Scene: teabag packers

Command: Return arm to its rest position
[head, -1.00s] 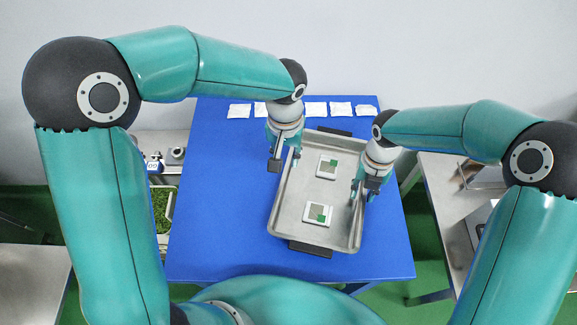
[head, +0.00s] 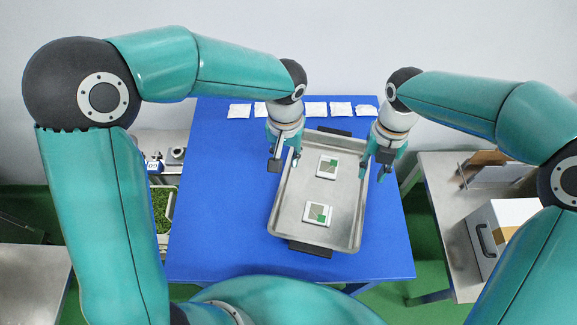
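My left gripper (head: 283,160) hangs over the left edge of the metal tray, pointing down. Its fingers look apart with nothing between them. My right gripper (head: 373,173) is over the tray's upper right edge, also pointing down, with its fingers apart and empty. The metal tray (head: 285,213) lies slightly tilted in plan on the blue table (head: 215,220). Two small white-and-green packets lie in it, an upper one (head: 327,167) and a lower one (head: 318,212). Neither gripper touches a packet.
A row of several white teabags (head: 315,109) lies along the table's far edge, partly hidden by my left arm. A bin of green leaves (head: 161,207) stands at left. The table's left part is clear.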

